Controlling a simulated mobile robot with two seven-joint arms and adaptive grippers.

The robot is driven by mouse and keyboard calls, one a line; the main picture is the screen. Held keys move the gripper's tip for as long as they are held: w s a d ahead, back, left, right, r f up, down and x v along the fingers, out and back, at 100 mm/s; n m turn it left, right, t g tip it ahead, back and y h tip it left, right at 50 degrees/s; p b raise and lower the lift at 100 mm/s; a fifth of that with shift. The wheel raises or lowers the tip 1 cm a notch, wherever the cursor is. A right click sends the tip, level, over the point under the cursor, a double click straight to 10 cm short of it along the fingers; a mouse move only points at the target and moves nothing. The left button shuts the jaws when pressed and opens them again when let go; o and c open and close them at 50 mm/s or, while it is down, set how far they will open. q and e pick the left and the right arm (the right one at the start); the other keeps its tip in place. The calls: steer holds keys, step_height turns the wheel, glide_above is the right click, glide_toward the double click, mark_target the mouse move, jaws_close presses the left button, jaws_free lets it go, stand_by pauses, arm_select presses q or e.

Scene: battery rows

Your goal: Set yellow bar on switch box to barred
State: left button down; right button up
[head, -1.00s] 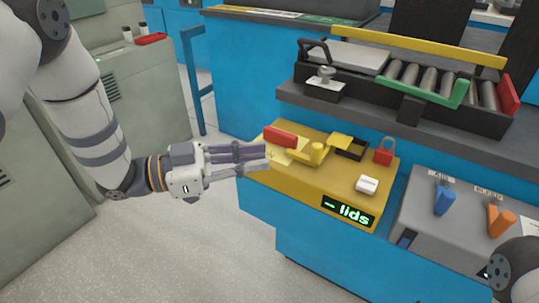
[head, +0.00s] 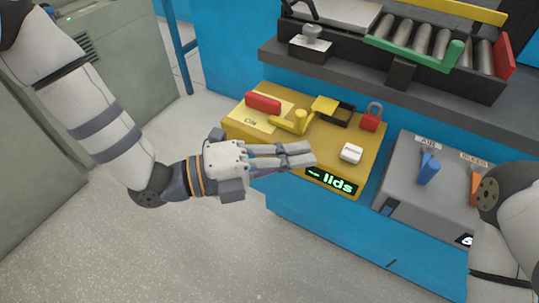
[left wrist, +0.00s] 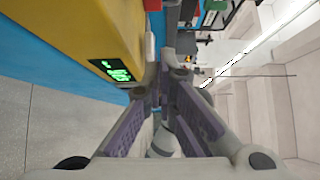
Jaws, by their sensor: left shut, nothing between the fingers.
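The switch box (head: 345,136) is yellow, with a green-lit display reading "lids" on its front. On its top lies the yellow bar (head: 288,125), a lever with a round knob at its pivot, pointing left towards the plate marked ON. A red block (head: 263,102) lies on that plate. My left gripper (head: 312,154) is shut and empty, in front of the box's front edge at the display's left. The left wrist view shows the yellow box (left wrist: 75,35) beside the fingers. My right arm shows at the right edge, but its gripper is out of view.
A grey panel (head: 408,190) with blue and orange handles stands to the right. A roller conveyor (head: 425,40) sits on the shelf behind.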

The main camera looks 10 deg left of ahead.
mark_target(281, 143)
arm_select(q)
steer(key=w, duration=0.3)
steer(key=shift+w+d, duration=0.1)
steer(key=shift+w, duration=0.15)
steer(key=shift+w+a, duration=0.25)
steer(key=shift+w, duration=0.05)
steer(key=shift+a, duration=0.15)
steer(key=a, duration=0.1)
steer(key=w+a, duration=0.1)
steer(key=shift+a+r, duration=0.1)
steer(key=shift+a, duration=0.25)
